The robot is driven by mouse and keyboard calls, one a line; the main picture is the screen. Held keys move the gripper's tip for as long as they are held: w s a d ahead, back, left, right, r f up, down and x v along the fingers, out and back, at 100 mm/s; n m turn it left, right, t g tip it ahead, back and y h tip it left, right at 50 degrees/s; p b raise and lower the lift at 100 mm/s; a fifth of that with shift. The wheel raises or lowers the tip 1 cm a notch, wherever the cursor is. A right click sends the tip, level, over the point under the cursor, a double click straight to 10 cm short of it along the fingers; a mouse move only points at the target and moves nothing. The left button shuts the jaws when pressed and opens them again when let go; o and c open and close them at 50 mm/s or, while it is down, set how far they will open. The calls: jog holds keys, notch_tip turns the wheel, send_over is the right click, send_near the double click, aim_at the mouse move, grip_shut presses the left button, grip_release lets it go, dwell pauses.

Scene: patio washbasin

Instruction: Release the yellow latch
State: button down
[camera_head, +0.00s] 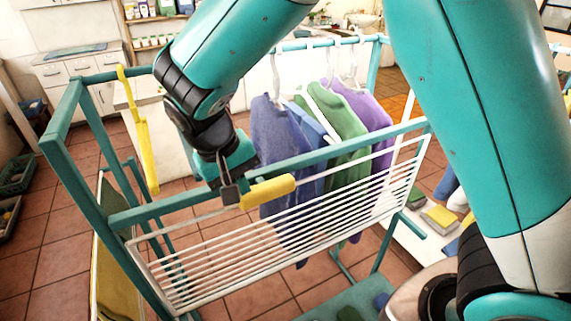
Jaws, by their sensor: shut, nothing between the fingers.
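A yellow block-shaped piece (268,191), which looks like the latch, sits at the top edge of the white wire rack (215,262) on the front of the teal clothes frame (300,165). My gripper (231,194) points down just left of this yellow piece, in front of the frame's teal rail. Its dark fingers are shut with nothing between them. Whether the fingertips touch the yellow piece's left end cannot be told. The rack slopes out from the frame on the near side.
A long yellow hooked strip (145,140) hangs from the frame's left end. Blue, green and purple garments (345,125) hang inside on white hangers. A white bench (420,240) with folded cloths stands at right. Tiled floor (50,215) is open at left.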

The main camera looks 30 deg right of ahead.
jog(key=shift+s+a+f, duration=0.15)
jog(key=shift+f, duration=0.3)
jog(key=shift+r, duration=0.15)
notch_tip(320, 180, up, 5)
jog(key=p, duration=0.4)
jog(key=a+r+b, duration=0.3)
jog(key=a, duration=0.6)
jog(key=shift+a+b, duration=0.15)
jog(key=shift+b, duration=0.25)
